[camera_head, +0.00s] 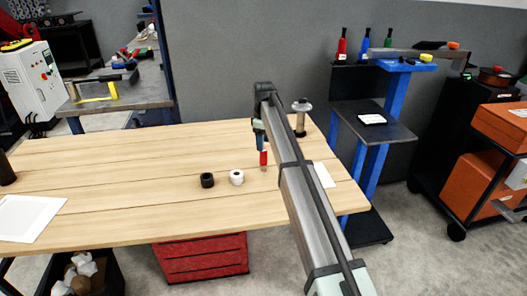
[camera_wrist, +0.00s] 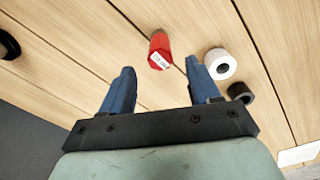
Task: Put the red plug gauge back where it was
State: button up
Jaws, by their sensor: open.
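The red plug gauge (camera_head: 264,158) appears to stand on the wooden table, just below my gripper (camera_head: 261,142). In the wrist view the red plug gauge (camera_wrist: 160,50) shows its red body with a white label. It lies just beyond the gap between my blue fingertips (camera_wrist: 159,68), which are spread apart and hold nothing. A white ring (camera_head: 237,177) and a black ring (camera_head: 207,180) sit on the table left of the gauge; in the wrist view the white ring (camera_wrist: 219,64) and black ring (camera_wrist: 240,93) are to its right.
A metal post with a round top (camera_head: 301,116) stands behind my arm near the table's back right. White sheets lie at the left (camera_head: 28,217) and right (camera_head: 325,175). A dark cylinder (camera_head: 7,172) is at the left edge. The table's left middle is clear.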

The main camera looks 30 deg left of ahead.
jog(key=shift+r, duration=2)
jog(key=shift+d, duration=0.1)
